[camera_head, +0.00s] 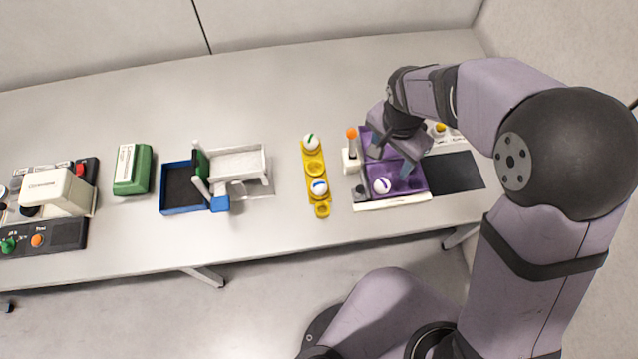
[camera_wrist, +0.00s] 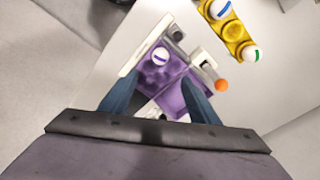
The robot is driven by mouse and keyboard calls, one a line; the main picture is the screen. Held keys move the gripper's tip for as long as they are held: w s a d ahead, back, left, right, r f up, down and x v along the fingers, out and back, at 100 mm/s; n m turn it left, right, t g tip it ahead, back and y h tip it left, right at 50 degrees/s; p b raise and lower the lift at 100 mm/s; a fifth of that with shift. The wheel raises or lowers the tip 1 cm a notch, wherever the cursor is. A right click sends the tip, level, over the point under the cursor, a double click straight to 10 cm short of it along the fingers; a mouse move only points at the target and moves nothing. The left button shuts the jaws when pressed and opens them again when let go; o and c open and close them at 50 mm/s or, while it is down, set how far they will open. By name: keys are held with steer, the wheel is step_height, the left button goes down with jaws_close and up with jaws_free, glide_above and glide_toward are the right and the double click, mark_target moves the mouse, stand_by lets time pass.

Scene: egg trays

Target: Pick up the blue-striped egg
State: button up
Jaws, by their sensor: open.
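The blue-striped white egg (camera_head: 320,187) sits in the lower part of the narrow yellow tray (camera_head: 312,165). It also shows at the top edge of the wrist view (camera_wrist: 217,9), partly cut off. A green-striped egg (camera_head: 311,142) is at the other end of that tray. A purple-striped egg (camera_head: 381,186) sits in the purple tray (camera_head: 418,176). My gripper (camera_head: 392,160) is above the purple tray, right of the yellow tray. Its fingers are spread and empty in the wrist view (camera_wrist: 157,90), with the purple-striped egg beyond them.
A post with an orange ball (camera_head: 351,133) stands between the two trays. A blue-and-white apparatus (camera_head: 210,182), a green box (camera_head: 132,170) and a beige device (camera_head: 58,188) stand to the left. The table behind the yellow tray is clear.

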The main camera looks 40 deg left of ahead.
mark_target(317, 183)
stand_by(0.3)
